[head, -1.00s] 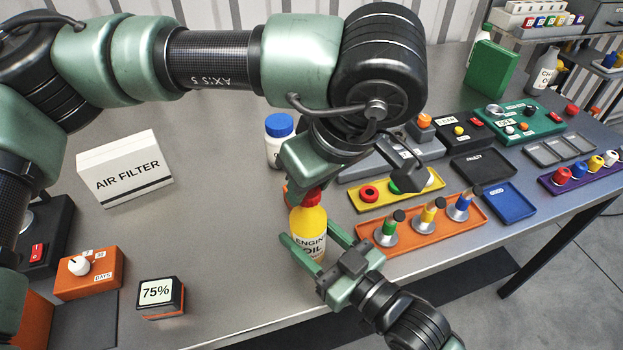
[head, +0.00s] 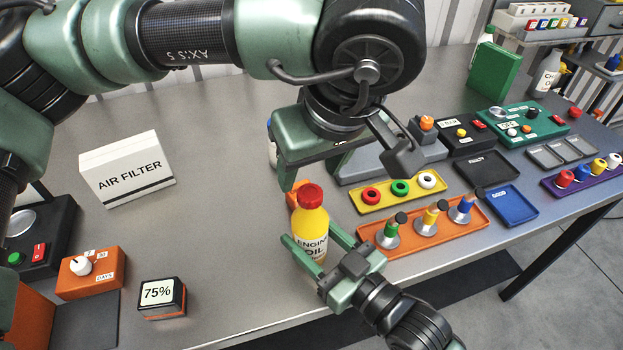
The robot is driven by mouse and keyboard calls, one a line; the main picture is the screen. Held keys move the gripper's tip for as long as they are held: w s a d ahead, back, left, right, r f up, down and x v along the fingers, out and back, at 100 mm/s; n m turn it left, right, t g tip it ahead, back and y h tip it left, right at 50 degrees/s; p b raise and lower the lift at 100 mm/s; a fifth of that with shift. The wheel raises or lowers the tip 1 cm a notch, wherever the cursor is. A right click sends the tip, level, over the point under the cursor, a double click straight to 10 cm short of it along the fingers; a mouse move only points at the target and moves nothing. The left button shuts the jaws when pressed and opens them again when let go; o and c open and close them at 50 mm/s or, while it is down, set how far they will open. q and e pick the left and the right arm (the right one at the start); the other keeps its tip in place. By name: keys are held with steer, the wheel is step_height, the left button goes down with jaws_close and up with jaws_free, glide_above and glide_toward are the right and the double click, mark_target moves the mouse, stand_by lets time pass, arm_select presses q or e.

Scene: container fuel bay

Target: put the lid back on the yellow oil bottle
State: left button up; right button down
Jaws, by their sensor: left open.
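The yellow oil bottle (head: 312,230) stands upright near the table's front edge, with the red lid (head: 312,195) sitting on its top. Whether the lid is fully tight cannot be seen. My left gripper (head: 315,175) is open and empty, just above and behind the lid, apart from it. My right gripper (head: 323,248) comes from the front, with its fingers on either side of the bottle's lower body, shut on it.
An air filter box (head: 128,172) stands at left. An orange timer box (head: 92,275) and a 75% display block (head: 162,298) are at front left. A yellow tray (head: 372,207) and an orange tray (head: 405,245) lie close right of the bottle. Table left of the bottle is clear.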

mark_target(310, 192)
arm_select(q)
steer(key=shift+r, duration=0.5)
steer(key=shift+c, duration=0.3)
steer(key=n, duration=0.2)
steer(key=n+g, duration=0.1)
steer(key=n, duration=0.1)
steer(key=shift+w+a+r, duration=0.1)
steer(key=shift+a+r, duration=0.05)
steer(key=n, duration=0.1)
steer(key=n+g, duration=0.1)
steer(key=n, duration=0.3)
steer(key=shift+r+g+h, duration=0.3)
steer(key=shift+h, duration=0.1)
steer(key=n, duration=0.4)
steer(key=shift+w+r+g+h, duration=0.1)
steer(key=shift+r+g+h, duration=0.2)
steer(key=shift+r+g, duration=0.1)
steer(key=n, duration=0.3)
steer(key=shift+r+g+h, duration=0.3)
steer(key=shift+r+g, duration=0.05)
steer(key=shift+g, duration=0.05)
steer(key=shift+f, duration=4.05)
